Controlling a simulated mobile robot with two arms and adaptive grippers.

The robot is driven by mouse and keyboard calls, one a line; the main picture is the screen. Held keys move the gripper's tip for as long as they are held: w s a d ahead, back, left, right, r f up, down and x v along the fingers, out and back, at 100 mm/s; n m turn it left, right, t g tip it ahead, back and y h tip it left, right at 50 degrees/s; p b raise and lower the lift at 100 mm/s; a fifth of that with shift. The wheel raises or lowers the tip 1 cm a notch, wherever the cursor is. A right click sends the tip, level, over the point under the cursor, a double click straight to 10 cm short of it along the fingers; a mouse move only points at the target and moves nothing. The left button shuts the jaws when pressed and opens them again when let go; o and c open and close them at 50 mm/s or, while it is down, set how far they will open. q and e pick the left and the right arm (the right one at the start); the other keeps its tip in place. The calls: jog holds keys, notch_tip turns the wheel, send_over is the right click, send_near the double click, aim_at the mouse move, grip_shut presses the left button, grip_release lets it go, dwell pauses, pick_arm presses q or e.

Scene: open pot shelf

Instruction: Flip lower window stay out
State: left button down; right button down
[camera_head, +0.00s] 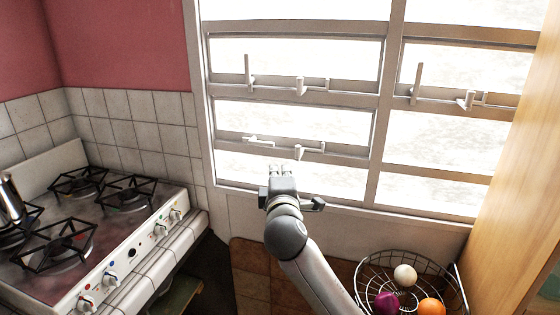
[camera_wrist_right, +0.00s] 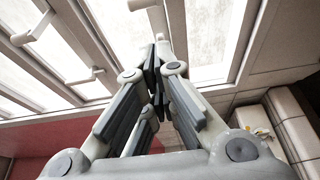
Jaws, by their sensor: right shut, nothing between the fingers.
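The lower window stay (camera_head: 258,139) is a short pale bar on the lower left window rail in the head view. It lies nearly flat along the rail, unlike the upright stays above it. A small pale latch handle (camera_head: 299,152) sits to its right on the same rail. My right gripper (camera_head: 279,172) is in front of the window just below this rail, between the stay and the latch in the picture. In the right wrist view its fingers (camera_wrist_right: 157,62) are closed together with nothing between them. I cannot tell whether they touch the window. My left gripper is out of view.
An upper stay (camera_head: 249,71) and a right stay (camera_head: 417,82) stand upright on the higher rails. A gas stove (camera_head: 110,250) is at left. A wire basket (camera_head: 372,262) with fruit and vegetables is at lower right, beside a wooden cabinet side (camera_head: 510,190).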

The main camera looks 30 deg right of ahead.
jog(key=shift+w+a+r, duration=0.15)
jog(key=shift+a+r, duration=0.2)
jog(key=shift+a, duration=0.2)
jog(key=shift+w+a+r, duration=0.15)
jog(key=shift+a+r, duration=0.15)
jog(key=shift+a, duration=0.25)
jog(key=p+x, duration=0.3)
jog(key=x, duration=0.7)
jog(key=s+d+p, duration=0.1)
jog(key=s+d, duration=0.1)
jog(key=s, duration=0.1)
jog(key=shift+s+d, duration=0.1)
jog(key=shift+d, duration=0.25)
